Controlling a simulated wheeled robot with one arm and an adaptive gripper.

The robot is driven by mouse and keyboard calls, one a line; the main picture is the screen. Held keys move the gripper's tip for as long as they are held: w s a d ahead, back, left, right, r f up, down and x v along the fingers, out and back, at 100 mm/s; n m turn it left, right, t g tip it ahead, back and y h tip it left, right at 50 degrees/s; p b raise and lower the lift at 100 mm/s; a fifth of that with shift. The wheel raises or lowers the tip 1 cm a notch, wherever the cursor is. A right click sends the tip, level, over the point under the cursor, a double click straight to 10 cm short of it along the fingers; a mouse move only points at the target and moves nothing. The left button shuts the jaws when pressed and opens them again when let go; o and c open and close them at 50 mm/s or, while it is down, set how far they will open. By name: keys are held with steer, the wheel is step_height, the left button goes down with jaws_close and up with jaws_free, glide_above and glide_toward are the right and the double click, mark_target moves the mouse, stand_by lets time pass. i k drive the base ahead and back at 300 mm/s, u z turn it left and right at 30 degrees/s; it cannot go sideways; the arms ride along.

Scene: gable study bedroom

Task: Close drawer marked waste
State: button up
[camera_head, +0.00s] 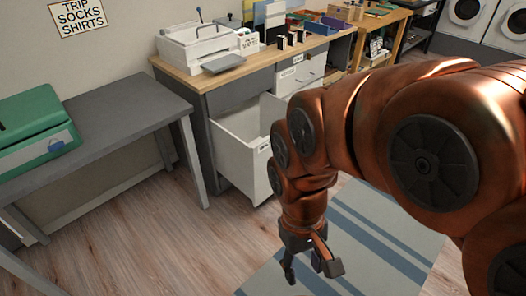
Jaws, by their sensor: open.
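A deep white drawer (237,163) stands pulled out of the grey cabinet under the wooden worktop (225,72). Its interior looks empty where I can see in. A small label (264,146) is on its front, too small to read, and my arm hides part of the right side. My gripper (307,265) hangs low over the rug, fingers pointing down. It is open and empty, in front of and to the right of the drawer in the picture, apart from it.
More white drawers (299,77) with labels sit shut to the right. A grey table (120,108) with a green case (35,130) stands at the left. A white machine (208,44) is on the worktop. Wooden floor is clear left of the striped rug (385,235).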

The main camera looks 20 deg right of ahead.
mark_target(239, 135)
steer(key=z, duration=1.8)
steer(key=i, duration=0.55)
steer(key=u, duration=2.55)
